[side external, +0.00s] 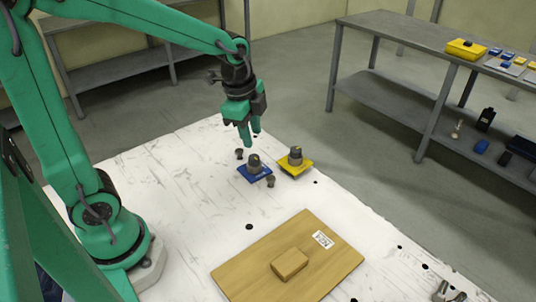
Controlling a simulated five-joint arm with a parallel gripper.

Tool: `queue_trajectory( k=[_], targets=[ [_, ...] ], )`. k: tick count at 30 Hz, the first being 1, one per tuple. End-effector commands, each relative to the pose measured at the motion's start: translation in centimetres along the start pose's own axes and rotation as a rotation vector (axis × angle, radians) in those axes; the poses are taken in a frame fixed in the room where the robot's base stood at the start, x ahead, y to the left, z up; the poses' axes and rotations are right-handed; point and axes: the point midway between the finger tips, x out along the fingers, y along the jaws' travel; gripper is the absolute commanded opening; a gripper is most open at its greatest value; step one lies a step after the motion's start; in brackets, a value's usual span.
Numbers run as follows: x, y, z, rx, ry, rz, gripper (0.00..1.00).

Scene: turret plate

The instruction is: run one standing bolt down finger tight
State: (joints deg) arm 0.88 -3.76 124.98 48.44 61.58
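My gripper (250,140) points down above the white table, over the blue plate and a little behind it in the picture. Its two green fingers look close together with nothing visible between them, but the gap is too small to judge. The blue plate (258,179) carries a dark grey round turret (254,167). A yellow plate (292,171) to its right carries a similar turret (295,157). A small dark bolt-like piece (239,154) stands left of the blue plate, and another (270,182) is at its front right. Their threads cannot be made out.
A wooden board (245,275) with a tan block (290,264) and white label lies at the front. Metal parts (447,293) lie near the bottom right. A shelf bench (410,32) stands beyond the table. The table left of the plates is clear.

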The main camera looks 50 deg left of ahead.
Motion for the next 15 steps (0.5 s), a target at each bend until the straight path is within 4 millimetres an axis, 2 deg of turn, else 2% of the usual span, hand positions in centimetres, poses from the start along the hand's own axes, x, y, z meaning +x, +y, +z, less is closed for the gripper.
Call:
queue_trajectory(
  k=[9,15],
  targets=[
    [5.9,-2.3,-1.5,0.374,-0.034,0.108,0.33],
    [8.9,-3.0,-2.0,0.556,-0.035,0.160,0.33]
  ],
)
